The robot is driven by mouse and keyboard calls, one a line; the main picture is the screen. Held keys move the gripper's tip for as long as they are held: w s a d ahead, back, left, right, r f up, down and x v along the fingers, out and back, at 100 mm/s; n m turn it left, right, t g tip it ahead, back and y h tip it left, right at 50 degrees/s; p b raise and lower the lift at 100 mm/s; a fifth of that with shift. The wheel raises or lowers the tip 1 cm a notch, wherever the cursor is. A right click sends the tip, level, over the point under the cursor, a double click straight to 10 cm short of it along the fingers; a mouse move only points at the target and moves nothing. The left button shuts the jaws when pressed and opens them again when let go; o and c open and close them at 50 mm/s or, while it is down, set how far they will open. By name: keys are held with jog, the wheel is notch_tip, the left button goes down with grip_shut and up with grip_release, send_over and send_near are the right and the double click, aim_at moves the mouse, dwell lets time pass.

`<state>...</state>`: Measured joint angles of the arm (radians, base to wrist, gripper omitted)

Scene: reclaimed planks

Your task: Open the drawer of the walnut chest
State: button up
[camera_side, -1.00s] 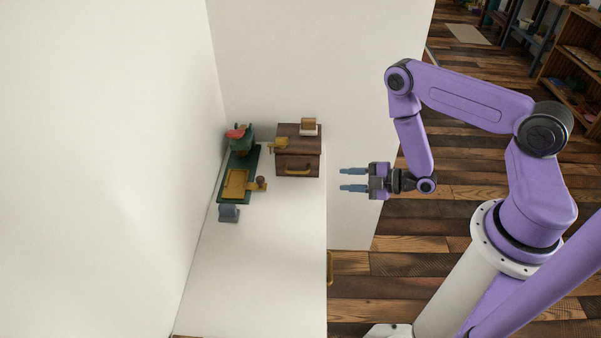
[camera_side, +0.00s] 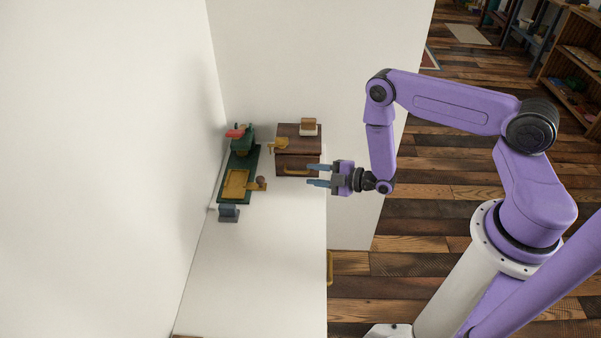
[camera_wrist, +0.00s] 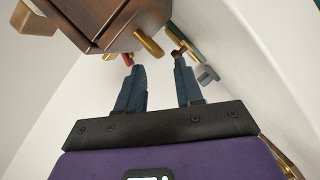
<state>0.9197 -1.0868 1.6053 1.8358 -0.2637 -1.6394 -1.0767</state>
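The walnut chest (camera_side: 299,137) is a dark brown box on the white surface against the back wall. Its front has a drawer with a curved brass handle (camera_side: 296,171), and the drawer looks closed. In the wrist view the chest (camera_wrist: 105,18) is at the top, with the brass handle (camera_wrist: 149,43) just above and between my fingers. My gripper (camera_side: 318,175) is open and empty, its two blue fingers apart and pointing left, at the right front of the chest near the handle. In the wrist view the gripper (camera_wrist: 160,82) shows a clear gap between the fingers.
A small tan-and-white block (camera_side: 308,127) sits on the chest. To its left are a green board with a yellow panel (camera_side: 235,184), a dark green object with a red part (camera_side: 241,141) and a grey-blue block (camera_side: 229,213). The front of the white surface (camera_side: 260,275) is clear.

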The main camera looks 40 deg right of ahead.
aim_at(298, 157)
jog(key=shift+x, duration=2.6)
grip_shut()
